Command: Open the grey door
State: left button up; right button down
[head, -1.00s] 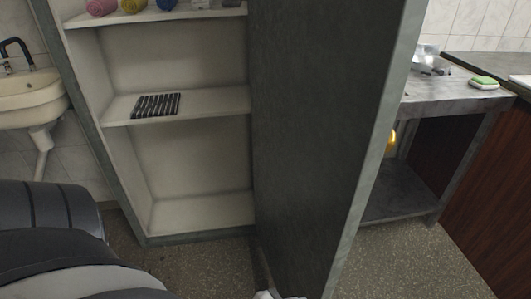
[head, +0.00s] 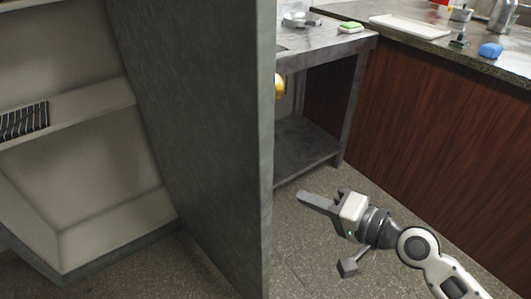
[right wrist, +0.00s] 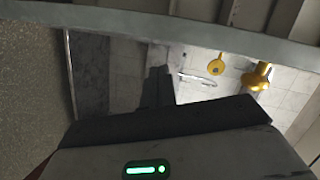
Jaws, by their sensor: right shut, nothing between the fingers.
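The grey door (head: 205,130) stands swung out from the pale-shelved cabinet. Its inner face and light front edge show in the head view, and the shelves are exposed. My right gripper (head: 306,198) is to the right of the door's edge, above the floor, shut and empty. It appears apart from the door. A handle on the door is not visible. My left gripper is out of view.
A striped dark item (head: 24,121) lies on a cabinet shelf. Right of the door is a grey metal table (head: 318,45) with a lower shelf, then a brown-fronted counter (head: 420,105). A round yellow object (head: 279,86) shows past the door's edge. Speckled floor (head: 325,265) is open around my right arm.

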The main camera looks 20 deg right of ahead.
aim_at(268, 147)
notch_tip(268, 147, up, 8)
jog(key=w+f+m+y, duration=0.1)
jog(key=w+m+y, duration=0.1)
jog(key=m+y, duration=0.1)
jog(key=p+x, duration=0.1)
jog(key=x, duration=0.1)
jog(key=p+x, duration=0.1)
jog(key=x, duration=0.2)
jog(key=p+x, duration=0.1)
jog(key=x, duration=0.2)
jog(key=shift+r, duration=0.4)
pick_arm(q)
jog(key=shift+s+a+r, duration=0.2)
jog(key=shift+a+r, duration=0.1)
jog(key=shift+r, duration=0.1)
pick_arm(e)
jog(key=shift+w+a+f, duration=0.1)
jog(key=shift+w+a, duration=0.2)
jog(key=shift+w, duration=0.05)
